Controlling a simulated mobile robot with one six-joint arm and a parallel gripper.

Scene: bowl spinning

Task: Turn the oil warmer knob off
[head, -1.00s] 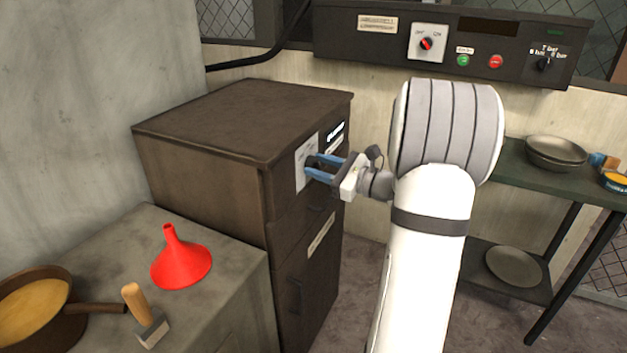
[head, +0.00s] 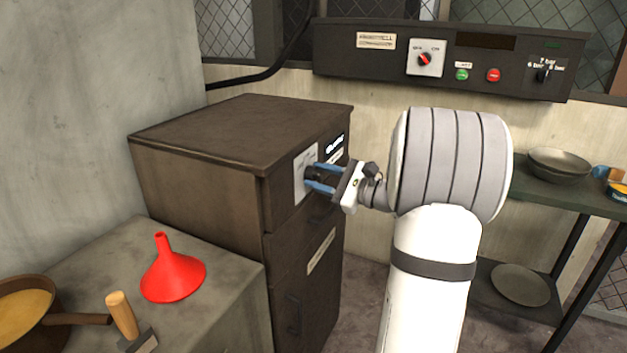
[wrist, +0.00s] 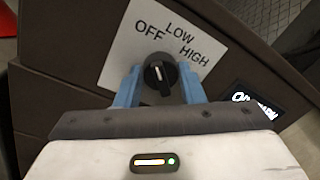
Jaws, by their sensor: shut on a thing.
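The oil warmer is a dark brown cabinet (head: 235,125) left of centre in the head view. Its white dial plate (head: 299,188) is on the upper front; in the wrist view the plate (wrist: 122,62) reads OFF, LOW and HIGH. The round black knob (wrist: 160,74) has a short white mark, pointing up and slightly left, roughly toward OFF. My gripper (wrist: 158,92) has its blue fingers on either side of the knob and is shut on it. In the head view my gripper (head: 316,179) reaches the plate from the right and mostly hides the knob.
A red funnel (head: 172,277), a wooden-handled scraper (head: 122,315) and a pan (head: 45,315) sit on the grey counter at left. A control panel (head: 500,60) is on the back wall. A shelf with bowls (head: 558,165) stands at right. Bare floor shows between cabinet and shelf.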

